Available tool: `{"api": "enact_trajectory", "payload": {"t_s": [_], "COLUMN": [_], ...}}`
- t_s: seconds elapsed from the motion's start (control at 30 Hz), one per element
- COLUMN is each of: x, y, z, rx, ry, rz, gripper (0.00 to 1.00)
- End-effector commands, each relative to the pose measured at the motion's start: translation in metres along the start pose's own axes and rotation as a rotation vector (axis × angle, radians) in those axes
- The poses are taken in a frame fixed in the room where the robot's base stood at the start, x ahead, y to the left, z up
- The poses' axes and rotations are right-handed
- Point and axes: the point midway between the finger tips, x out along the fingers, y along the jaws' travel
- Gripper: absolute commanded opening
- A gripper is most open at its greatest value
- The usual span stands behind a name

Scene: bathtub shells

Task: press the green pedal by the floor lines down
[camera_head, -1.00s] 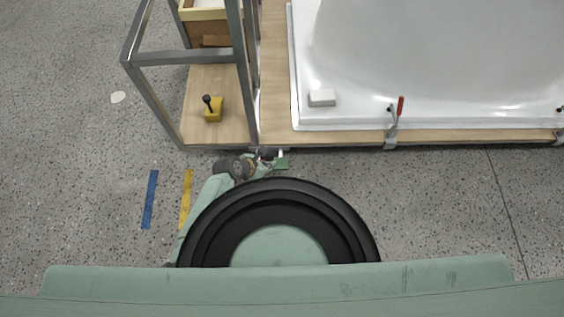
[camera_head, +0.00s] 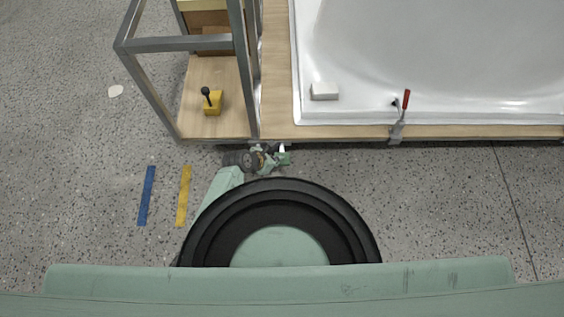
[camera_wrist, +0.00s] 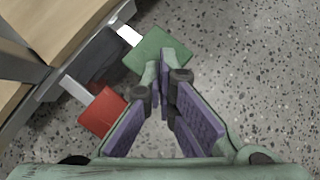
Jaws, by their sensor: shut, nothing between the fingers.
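The green pedal (camera_wrist: 160,52) is a flat square plate on a short bright bar, jutting out from under the wooden platform's edge. In the head view the green pedal (camera_head: 285,159) is small and partly covered by my gripper (camera_head: 275,158). In the wrist view my gripper (camera_wrist: 164,75) is shut and empty, with its purple-padded fingertips over the pedal's near edge. I cannot tell whether they touch it. The floor lines are a blue strip (camera_head: 147,195) and a yellow strip (camera_head: 183,195), left of my arm.
A red pedal (camera_wrist: 103,112) sits beside the green one, close to my left finger. A grey metal frame (camera_head: 180,44), the wooden platform (camera_head: 340,132) and a white tub shell (camera_head: 440,117) stand ahead. A yellow box with a black lever (camera_head: 213,103) is on the platform. Floor to the right is clear.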

Motion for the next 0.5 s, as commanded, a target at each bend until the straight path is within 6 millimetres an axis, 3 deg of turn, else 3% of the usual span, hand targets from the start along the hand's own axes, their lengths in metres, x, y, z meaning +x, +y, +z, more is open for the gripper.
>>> {"api": "enact_trajectory", "payload": {"t_s": [0.03,0.13,0.5], "x": [0.0101,0.0154,0.0164], "y": [-0.0007,-0.0002,-0.0008], "z": [-0.0021,-0.0017,-0.0001], "rx": [0.0,-0.001,0.0], "ry": [-0.002,0.0,0.0], "rz": [-0.001,0.0,-0.001], "gripper": [0.0,0.0,0.0]}}
